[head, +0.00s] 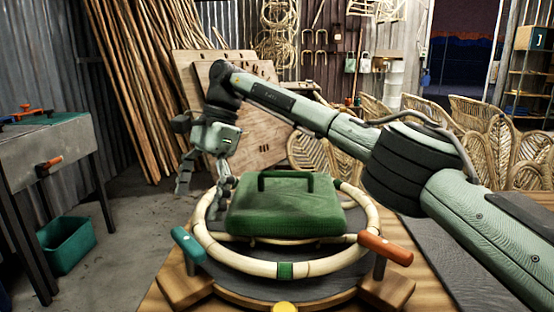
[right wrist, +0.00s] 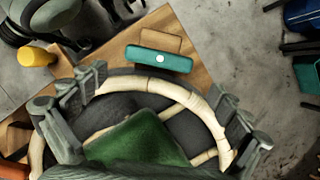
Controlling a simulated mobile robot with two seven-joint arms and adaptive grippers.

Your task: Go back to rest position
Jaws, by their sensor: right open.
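My right gripper (head: 203,187) is open, at the left rim of a pale rattan ring (head: 228,261), with nothing seen between its fingers. In the right wrist view its fingers (right wrist: 158,115) stand wide apart, with part of the ring and a green case between and below them. Whether a finger touches the ring I cannot tell. The green case (head: 285,213), with a handle on top, sits inside the ring on a round dark form. My right arm reaches across from the right. My left gripper is not in view.
A teal-handled clamp (head: 188,246) and an orange-handled clamp (head: 385,249) flank the ring on the wooden bench (head: 160,290). A yellow knob (head: 284,308) is at the front. A metal workbench (head: 45,150) and teal bin (head: 66,245) stand left; rattan chair frames (head: 480,125) stand behind.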

